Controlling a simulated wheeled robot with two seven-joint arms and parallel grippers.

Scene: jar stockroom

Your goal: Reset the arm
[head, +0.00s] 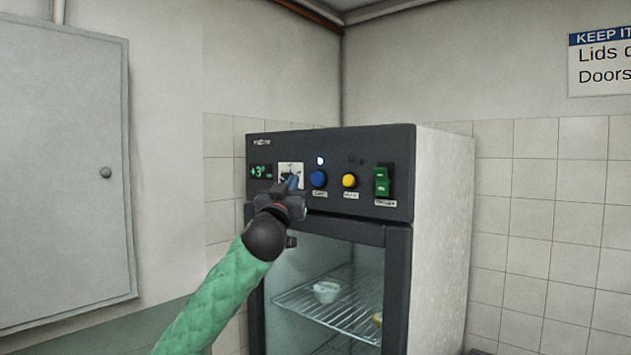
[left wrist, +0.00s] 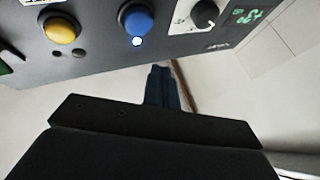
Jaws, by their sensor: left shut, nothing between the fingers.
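My left arm in a green sleeve comes in from below in the head view. Its gripper (head: 291,184) is shut and empty, in front of the control panel of a dark fridge unit (head: 335,150), near the dial plate and the blue button (head: 318,178). In the left wrist view the closed fingers (left wrist: 160,72) point at the pale wall, with the panel along the top; the blue button shows there too (left wrist: 137,18), as does the black dial (left wrist: 205,13). I cannot tell whether the fingertips touch the panel. My right gripper is not in view.
The panel also has a yellow button (head: 349,180), a green switch (head: 382,181) and a green display (head: 261,171). A glass door below shows a wire shelf (head: 335,305) with a small white tub (head: 326,292). A grey wall cabinet (head: 62,170) is at left.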

